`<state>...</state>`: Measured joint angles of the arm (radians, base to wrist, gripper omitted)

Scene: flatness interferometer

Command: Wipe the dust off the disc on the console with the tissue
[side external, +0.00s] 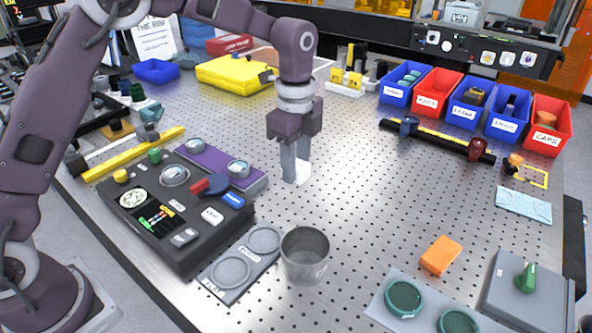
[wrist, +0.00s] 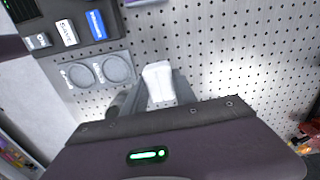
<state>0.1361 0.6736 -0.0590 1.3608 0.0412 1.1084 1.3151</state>
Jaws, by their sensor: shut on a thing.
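My gripper (side external: 296,172) is shut on a white tissue (side external: 302,173), above the perforated table to the right of the console. The tissue also shows between the fingers in the wrist view (wrist: 158,80). The dark console (side external: 215,245) stands at the left. On its top are a silver-rimmed round disc (side external: 174,176) and a pale speckled round face (side external: 133,198). I cannot tell from here which of them carries dust. In the wrist view only a corner of the console shows, at top left, and neither round piece is in it.
A grey metal cup (side external: 305,258) stands in front, beside a plate with two ring marks (side external: 232,270). A purple bar (side external: 215,165) with two round pieces lies behind the console. Several labelled bins (side external: 432,92) stand at the back right. An orange block (side external: 440,256) lies at front right. The middle table is clear.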

